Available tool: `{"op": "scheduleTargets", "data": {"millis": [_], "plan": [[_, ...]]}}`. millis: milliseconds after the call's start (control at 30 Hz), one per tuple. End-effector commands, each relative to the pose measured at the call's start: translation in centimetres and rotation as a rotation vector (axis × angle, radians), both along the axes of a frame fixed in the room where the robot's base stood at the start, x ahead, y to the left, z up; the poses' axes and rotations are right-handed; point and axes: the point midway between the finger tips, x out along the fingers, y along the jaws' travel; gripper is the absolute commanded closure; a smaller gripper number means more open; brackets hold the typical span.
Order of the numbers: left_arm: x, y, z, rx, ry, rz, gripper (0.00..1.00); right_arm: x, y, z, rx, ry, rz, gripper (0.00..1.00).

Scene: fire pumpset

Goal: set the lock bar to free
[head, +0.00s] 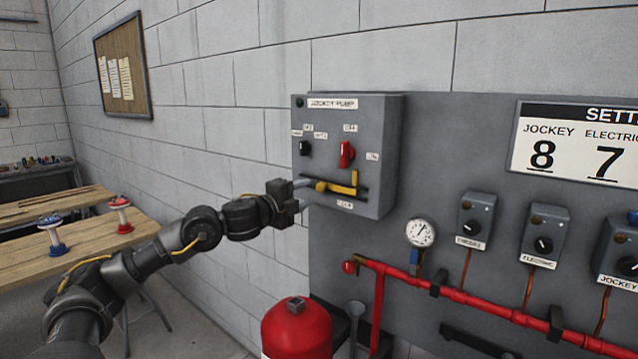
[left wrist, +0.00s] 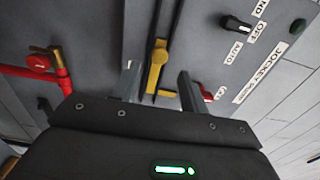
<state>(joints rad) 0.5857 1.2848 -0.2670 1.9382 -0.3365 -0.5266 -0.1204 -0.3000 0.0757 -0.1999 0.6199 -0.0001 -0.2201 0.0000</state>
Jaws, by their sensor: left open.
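The yellow lock bar (head: 341,188) sits in a dark horizontal slot low on the front of the grey jockey pump box (head: 375,140). Its right end carries an upright yellow part. The small labels near it are too blurred to read surely. My left gripper (head: 306,190) is at the box front, at the left end of the bar, with its fingers pointing at the panel. In the left wrist view the lock bar (left wrist: 157,70) lies between the two spread fingers of the left gripper (left wrist: 159,74), with visible space on both sides. My right gripper is not in view.
A red switch (head: 346,154) and a black knob (head: 304,148) sit above the bar. A gauge (head: 420,232), red pipe (head: 470,300) and small control boxes are on the panel at right. A red cylinder (head: 297,328) stands below. A wooden bench (head: 70,255) is at left.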

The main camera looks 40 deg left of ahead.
Motion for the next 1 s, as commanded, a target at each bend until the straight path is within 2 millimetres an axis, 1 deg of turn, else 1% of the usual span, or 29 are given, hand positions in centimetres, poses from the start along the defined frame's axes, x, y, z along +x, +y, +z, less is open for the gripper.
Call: {"op": "scheduleTargets", "data": {"millis": [33,100,300,400,533,800,867,1000], "plan": [[1.1,0.0,0.7,-0.009,-0.002,0.0,0.56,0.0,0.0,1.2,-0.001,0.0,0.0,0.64],[2.5,-0.1,0.7,-0.007,-0.002,-0.001,0.56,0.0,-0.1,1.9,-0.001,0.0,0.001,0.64],[5.7,0.1,0.4,-0.004,0.0,0.0,0.56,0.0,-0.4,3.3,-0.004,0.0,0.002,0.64],[6.6,0.1,0.3,-0.003,0.0,0.001,0.56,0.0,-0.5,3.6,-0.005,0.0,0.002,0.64],[7.3,0.1,0.1,0.0,0.001,0.0,0.56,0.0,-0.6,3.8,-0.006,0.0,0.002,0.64],[7.4,0.1,0.0,0.001,0.001,0.0,0.56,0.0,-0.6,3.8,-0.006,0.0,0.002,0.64],[7.4,0.1,0.0,0.001,0.001,0.0,0.62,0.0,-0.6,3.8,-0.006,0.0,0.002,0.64],[7.3,0.2,0.0,0.001,0.001,0.001,0.81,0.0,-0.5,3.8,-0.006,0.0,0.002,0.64]]}}
